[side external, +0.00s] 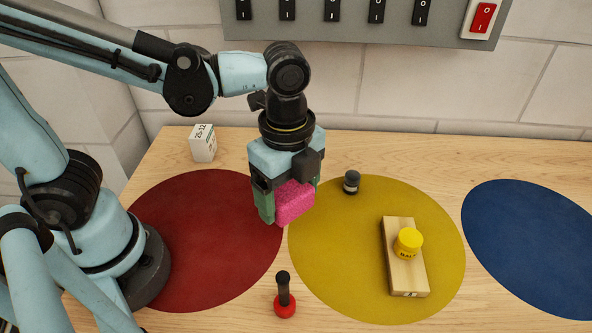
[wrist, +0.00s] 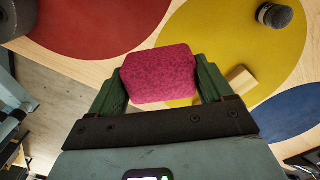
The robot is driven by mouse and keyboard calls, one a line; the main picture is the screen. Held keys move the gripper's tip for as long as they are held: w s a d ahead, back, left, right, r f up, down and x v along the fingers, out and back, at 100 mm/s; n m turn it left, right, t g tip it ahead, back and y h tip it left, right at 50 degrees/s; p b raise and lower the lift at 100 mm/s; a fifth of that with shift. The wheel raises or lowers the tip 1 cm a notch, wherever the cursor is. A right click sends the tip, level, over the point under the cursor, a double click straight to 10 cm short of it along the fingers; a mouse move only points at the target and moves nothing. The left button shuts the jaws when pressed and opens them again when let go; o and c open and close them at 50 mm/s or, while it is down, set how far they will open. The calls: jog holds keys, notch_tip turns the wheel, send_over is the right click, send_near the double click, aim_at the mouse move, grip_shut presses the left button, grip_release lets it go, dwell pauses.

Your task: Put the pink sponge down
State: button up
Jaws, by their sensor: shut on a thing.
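The pink sponge (side external: 295,203) is held between the fingers of my gripper (side external: 286,200). In the side view it hangs near the gap between the red mat (side external: 205,270) and the yellow mat (side external: 330,270). I cannot tell for sure how far it is above the bench. In the wrist view the sponge (wrist: 158,73) fills the space between the two green fingers of my gripper (wrist: 160,85), with one finger on each side. Part of its far face is hidden by the fingers in the side view.
A small dark cylinder (side external: 351,183) stands on the yellow mat's back edge. A wooden block (side external: 407,279) bears a yellow jar (side external: 408,242). A red-based black-handled thing (side external: 284,300) stands in front. A white box (side external: 203,143) stands behind. The blue mat (side external: 540,245) is clear.

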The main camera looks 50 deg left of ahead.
aim_at(290, 244)
jog(key=shift+f, duration=4.8)
jog(key=shift+f, duration=0.15)
jog(key=o, duration=0.9)
notch_tip(290, 244, up, 12)
jog(key=shift+r, duration=0.1)
jog(key=w+a+n+t, duration=0.1)
jog(key=a+n+t, duration=0.2)
jog(key=a+n, duration=0.4)
jog(key=w+a+r+n+t, duration=0.1)
jog(key=w+a+n+t, duration=0.1)
jog(key=a+n+t, duration=0.2)
jog(key=a+n, duration=0.3)
jog(key=n, duration=0.4)
jog(key=shift+w, duration=0.25)
